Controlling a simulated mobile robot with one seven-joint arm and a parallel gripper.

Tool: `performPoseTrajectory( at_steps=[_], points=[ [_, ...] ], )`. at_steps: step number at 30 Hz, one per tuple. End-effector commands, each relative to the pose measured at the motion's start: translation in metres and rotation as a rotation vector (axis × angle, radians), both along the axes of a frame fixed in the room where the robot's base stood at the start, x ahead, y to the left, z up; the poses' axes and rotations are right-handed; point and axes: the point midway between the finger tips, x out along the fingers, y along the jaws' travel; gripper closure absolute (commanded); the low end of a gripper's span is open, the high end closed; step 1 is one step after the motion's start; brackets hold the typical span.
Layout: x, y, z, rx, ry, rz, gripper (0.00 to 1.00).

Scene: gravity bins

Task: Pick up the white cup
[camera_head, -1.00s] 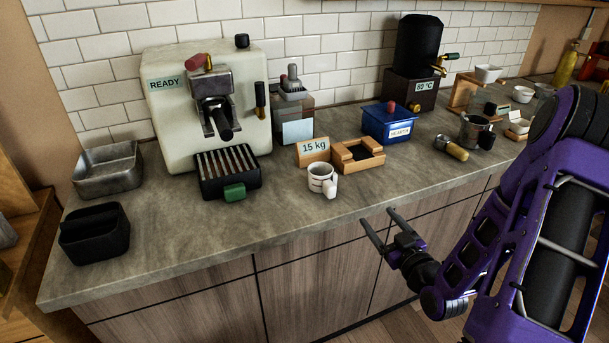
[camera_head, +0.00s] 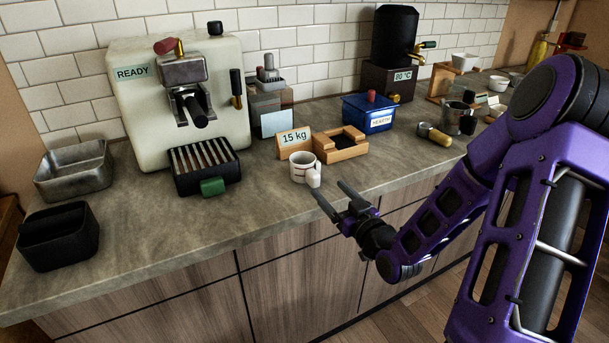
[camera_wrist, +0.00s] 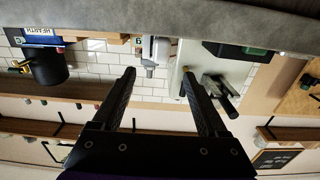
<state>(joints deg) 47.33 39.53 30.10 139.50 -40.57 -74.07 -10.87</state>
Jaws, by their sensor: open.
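The white cup (camera_head: 301,168) stands upright near the front edge of the counter, with thin dark marks and its handle facing front right. My gripper (camera_head: 328,188) is in front of the counter edge, just right of and below the cup in the head view. It is open and empty, its fingers pointing towards the counter. I cannot tell any contact with the handle. In the wrist view, which is upside down, both fingers (camera_wrist: 159,80) are spread apart with nothing between them. I cannot clearly pick out the cup there.
Behind the cup are a 15 kg sign (camera_head: 293,141) and a wooden tray (camera_head: 346,155). An espresso machine with a drip tray (camera_head: 208,186) stands left; a blue box (camera_head: 370,112) and a portafilter (camera_head: 434,134) are right.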

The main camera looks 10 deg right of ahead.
Motion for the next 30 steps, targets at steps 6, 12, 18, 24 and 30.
performPoseTrajectory(
  at_steps=[6,12,18,24,30],
  points=[
    [0.03,0.01,0.0,0.0,0.0,0.001,0.24],
    [0.043,0.014,0.002,-0.001,0.0,0.0,0.24],
    [0.071,0.025,0.004,0.001,0.0,0.0,0.24],
    [0.084,0.028,0.004,0.001,0.001,-0.001,0.24],
    [0.083,0.028,0.004,0.0,0.001,-0.001,0.28]
  ],
)
